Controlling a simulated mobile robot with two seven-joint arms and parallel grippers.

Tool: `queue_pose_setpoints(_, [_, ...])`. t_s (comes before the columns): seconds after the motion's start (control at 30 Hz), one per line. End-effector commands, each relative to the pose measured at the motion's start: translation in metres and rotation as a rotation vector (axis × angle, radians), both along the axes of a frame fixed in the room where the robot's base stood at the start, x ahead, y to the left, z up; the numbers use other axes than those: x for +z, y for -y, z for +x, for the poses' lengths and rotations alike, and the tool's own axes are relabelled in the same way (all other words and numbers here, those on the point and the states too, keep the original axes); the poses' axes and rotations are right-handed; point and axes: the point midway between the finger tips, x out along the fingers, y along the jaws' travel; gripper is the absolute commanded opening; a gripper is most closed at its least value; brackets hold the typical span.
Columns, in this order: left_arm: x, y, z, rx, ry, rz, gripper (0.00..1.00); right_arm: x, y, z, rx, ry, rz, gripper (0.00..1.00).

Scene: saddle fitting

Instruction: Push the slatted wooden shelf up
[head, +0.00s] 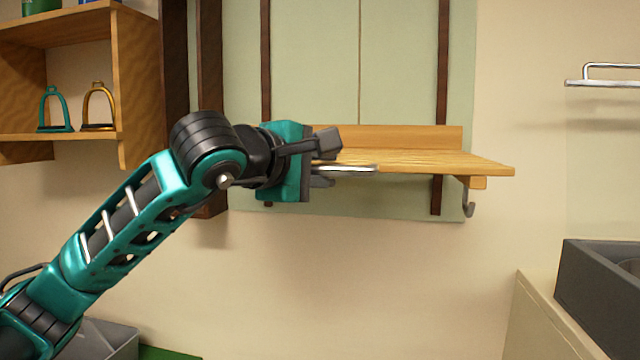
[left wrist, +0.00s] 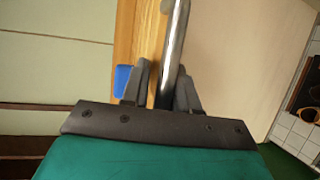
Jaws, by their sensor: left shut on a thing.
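The wooden shelf (head: 430,160) is mounted on the pale green wall panel and stands out level. It has a low wooden back board and a metal hook (head: 468,200) under its right end. My left gripper (head: 335,160) is at the shelf's left front, shut on a metal bar (head: 358,167) along the front edge. In the left wrist view the bar (left wrist: 175,50) runs between the two fingers (left wrist: 160,90), beside the wood (left wrist: 135,30). The gripper hides the shelf's left end. My right gripper is not in view.
Dark vertical rails (head: 442,80) run up the panel behind the shelf. A wooden wall cabinet (head: 140,80) with two stirrups stands at the left. A chrome rack (head: 605,83) is at the upper right, above a dark grey basin (head: 590,285). The wall above the shelf is clear.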

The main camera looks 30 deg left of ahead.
Motion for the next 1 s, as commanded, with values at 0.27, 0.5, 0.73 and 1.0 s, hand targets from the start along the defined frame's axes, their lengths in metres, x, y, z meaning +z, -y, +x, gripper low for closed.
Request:
queue_pose_setpoints(0.27, [0.094,0.0,0.0,-0.001,0.005,-0.006,0.0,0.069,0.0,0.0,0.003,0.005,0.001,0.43])
queue_pose_setpoints(0.5, [0.161,-0.001,0.0,0.001,0.005,-0.007,0.0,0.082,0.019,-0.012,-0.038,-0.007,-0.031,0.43])
queue_pose_setpoints(0.73, [0.224,0.0,0.0,0.0,0.005,-0.007,0.0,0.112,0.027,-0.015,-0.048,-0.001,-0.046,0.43])
queue_pose_setpoints(1.0, [0.288,-0.001,0.0,0.002,0.004,-0.006,0.0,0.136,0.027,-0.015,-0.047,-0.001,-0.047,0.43])
